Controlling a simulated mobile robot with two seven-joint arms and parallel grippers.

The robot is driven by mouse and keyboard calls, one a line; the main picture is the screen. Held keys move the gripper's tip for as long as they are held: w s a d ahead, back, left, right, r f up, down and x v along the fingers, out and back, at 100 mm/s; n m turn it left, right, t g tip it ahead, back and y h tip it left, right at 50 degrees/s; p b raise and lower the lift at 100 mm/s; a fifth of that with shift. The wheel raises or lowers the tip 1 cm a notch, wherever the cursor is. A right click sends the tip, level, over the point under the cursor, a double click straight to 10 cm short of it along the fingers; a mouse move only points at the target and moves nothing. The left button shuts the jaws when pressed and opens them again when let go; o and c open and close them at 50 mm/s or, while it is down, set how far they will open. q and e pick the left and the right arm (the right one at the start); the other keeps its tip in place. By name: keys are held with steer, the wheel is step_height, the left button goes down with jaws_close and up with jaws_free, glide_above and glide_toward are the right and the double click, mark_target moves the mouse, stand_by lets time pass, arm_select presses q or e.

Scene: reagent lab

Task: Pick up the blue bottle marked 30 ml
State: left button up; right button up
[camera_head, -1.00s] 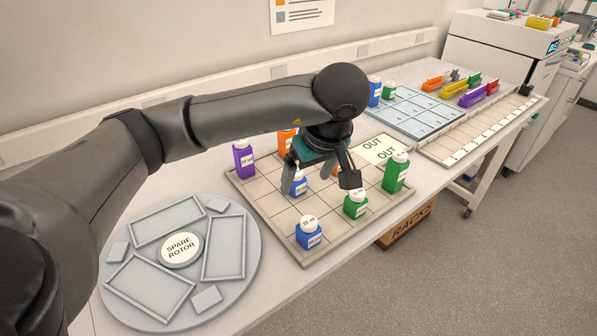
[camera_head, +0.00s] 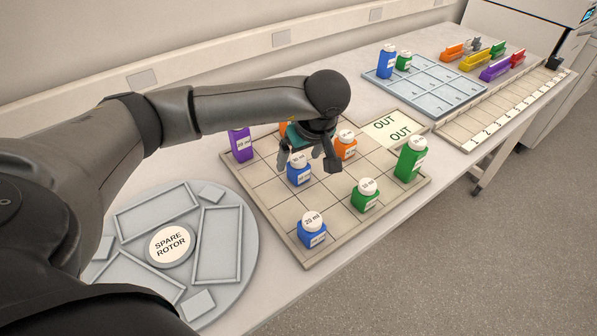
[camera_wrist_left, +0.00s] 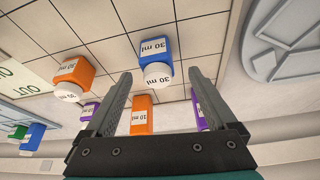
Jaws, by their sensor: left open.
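The blue bottle marked 30 ml (camera_head: 300,172) stands upright with a white cap on the gridded tray (camera_head: 330,218). It also shows in the left wrist view (camera_wrist_left: 155,50), beyond and between the finger ends. My left gripper (camera_head: 308,163) is open and empty at the bottle, with one finger to each side in the head view. In the left wrist view its fingers (camera_wrist_left: 160,76) are wide apart and not closed on anything. Contact with the bottle cannot be told. My right gripper is in neither view.
A blue 20 ml bottle (camera_head: 311,233), a small green bottle (camera_head: 365,196), a taller green bottle (camera_head: 410,160), an orange bottle (camera_head: 346,148) and a purple bottle (camera_head: 240,146) share the tray. The spare rotor (camera_head: 210,250) lies left. A blue-grey rack (camera_head: 425,90) stands behind.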

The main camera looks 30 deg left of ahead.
mark_target(295, 164)
arm_select(q)
steer(key=shift+w+a+x, duration=0.1)
steer(key=shift+x, duration=1.25)
steer(key=shift+w+a+x, duration=0.1)
steer(key=shift+w+x, duration=0.05)
steer(key=shift+x, duration=1.2)
steer(key=shift+r, duration=0.15)
jaws_close()
